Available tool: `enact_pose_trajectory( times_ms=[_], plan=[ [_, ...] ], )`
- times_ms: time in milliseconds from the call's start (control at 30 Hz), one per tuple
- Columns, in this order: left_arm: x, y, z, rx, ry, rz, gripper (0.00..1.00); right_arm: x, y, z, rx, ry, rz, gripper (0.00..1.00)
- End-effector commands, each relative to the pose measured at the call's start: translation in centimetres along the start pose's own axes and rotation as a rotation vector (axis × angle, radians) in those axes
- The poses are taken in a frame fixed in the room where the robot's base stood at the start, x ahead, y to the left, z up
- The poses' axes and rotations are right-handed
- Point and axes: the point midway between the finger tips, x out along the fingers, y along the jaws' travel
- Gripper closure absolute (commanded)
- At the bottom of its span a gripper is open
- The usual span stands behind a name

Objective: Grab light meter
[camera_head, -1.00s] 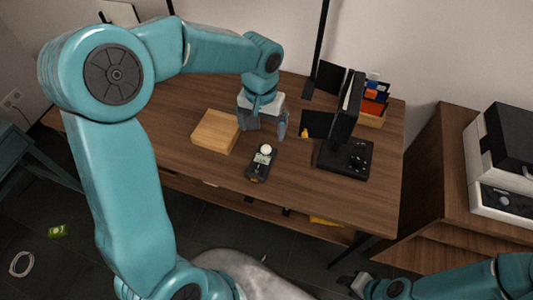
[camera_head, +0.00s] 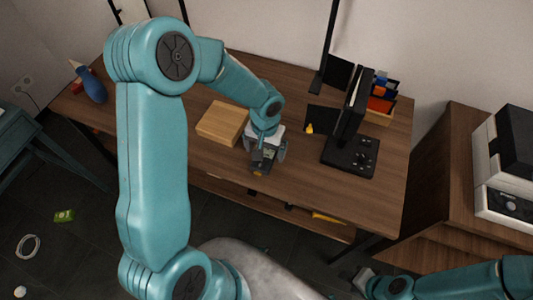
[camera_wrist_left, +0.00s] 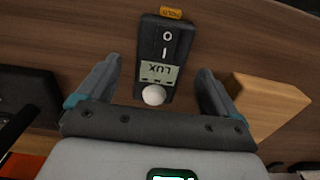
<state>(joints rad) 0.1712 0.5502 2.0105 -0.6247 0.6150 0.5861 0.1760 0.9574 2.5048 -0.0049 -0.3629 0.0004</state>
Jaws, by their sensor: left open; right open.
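The light meter (camera_head: 259,170) is a dark handheld device lying on the wooden table near its front edge, partly hidden by my gripper in the head view. In the left wrist view the light meter (camera_wrist_left: 165,55) shows its LUX display, a white round sensor and an orange tab. My left gripper (camera_head: 265,157) is open above it. In the left wrist view the fingers of the left gripper (camera_wrist_left: 160,85) stand on either side of the meter, with a gap on both sides. My right gripper (camera_head: 360,282) is at the lower right, away from the table.
A wooden block (camera_head: 222,123) lies just left of my left gripper. A black stand with a knobbed base (camera_head: 349,156) is to the right, with a small yellow object (camera_head: 309,128) beside it. A blue bottle (camera_head: 92,86) stands at the far left. The front right tabletop is clear.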

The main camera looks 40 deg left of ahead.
Motion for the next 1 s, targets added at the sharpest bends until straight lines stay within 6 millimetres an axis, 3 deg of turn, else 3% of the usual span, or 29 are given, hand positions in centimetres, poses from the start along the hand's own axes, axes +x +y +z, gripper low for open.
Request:
enact_pose_trajectory(
  times_ms=[133,367,600,1000],
  plan=[
    [1.7,0.0,-0.1,0.0,-0.001,0.0,0.06,0.0,0.0,0.0,0.0,0.0,0.0,0.57],
    [1.9,0.1,-0.2,0.0,0.001,0.001,0.06,0.0,0.0,0.0,0.0,0.0,0.0,0.57],
    [1.9,0.1,-0.2,0.0,0.001,0.001,0.72,0.0,0.0,0.0,0.0,0.0,0.0,0.57],
    [0.8,0.1,-0.3,-0.001,0.005,0.001,0.72,-0.1,0.0,0.0,0.0,0.0,0.0,0.57]
  ],
)
